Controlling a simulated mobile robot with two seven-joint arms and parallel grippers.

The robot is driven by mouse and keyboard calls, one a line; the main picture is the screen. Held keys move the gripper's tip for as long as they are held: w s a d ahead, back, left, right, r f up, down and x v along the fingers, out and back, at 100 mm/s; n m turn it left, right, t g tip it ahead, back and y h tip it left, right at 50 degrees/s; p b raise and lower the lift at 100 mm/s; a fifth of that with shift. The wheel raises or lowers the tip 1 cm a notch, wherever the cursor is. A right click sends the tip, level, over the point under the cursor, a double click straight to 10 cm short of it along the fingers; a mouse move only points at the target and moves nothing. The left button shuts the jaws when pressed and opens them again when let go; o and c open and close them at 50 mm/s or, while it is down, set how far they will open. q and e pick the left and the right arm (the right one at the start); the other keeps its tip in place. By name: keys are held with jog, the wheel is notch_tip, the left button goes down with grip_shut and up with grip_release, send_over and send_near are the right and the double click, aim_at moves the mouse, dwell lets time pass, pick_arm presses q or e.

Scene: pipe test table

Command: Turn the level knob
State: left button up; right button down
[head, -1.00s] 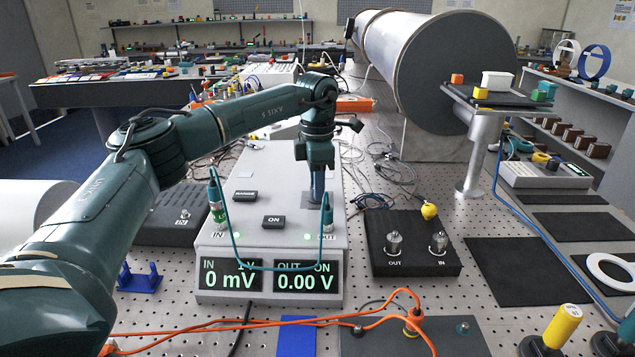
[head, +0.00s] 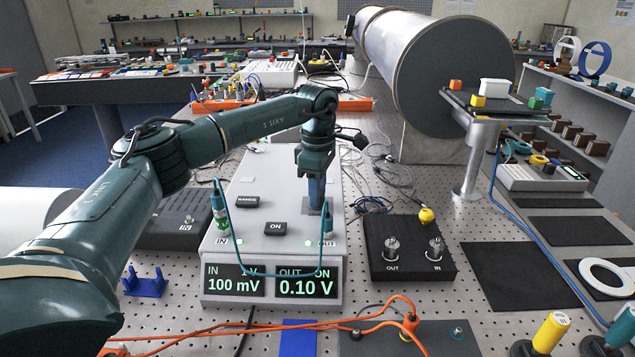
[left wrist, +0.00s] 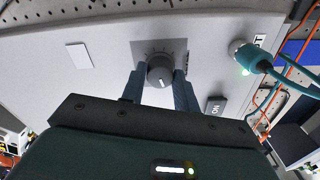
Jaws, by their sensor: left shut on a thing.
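The level knob (left wrist: 160,72) is a small dark round knob with a white mark, on a grey square plate of the instrument box (head: 268,190) in the left wrist view. My left gripper (head: 316,203) reaches straight down onto the right side of the box top. Its two fingers (left wrist: 160,88) are shut on the knob, one on each side. In the head view the gripper hides the knob. The left display (head: 234,281) reads 100 mV and the right display (head: 307,287) reads 0.10 V with OUT ON. My right gripper is not in view.
A teal cable (head: 238,270) hangs from the IN plug (head: 219,211) to the OUT plug (head: 328,222) across the box front. A black box with two connectors (head: 412,248) stands to the right. Orange cables (head: 300,323) lie in front.

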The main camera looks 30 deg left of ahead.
pick_arm(q)
jog(key=m+p, duration=0.1)
jog(key=m, duration=0.3)
jog(key=shift+r+m, duration=0.1)
jog(key=shift+m, duration=0.2)
jog(key=m+p, duration=0.1)
jog(key=m, duration=0.4)
dwell(0.3)
jog(key=o, duration=1)
jog(key=shift+c, duration=0.2)
notch_tip(320, 180, up, 13)
jog(key=b, duration=0.1)
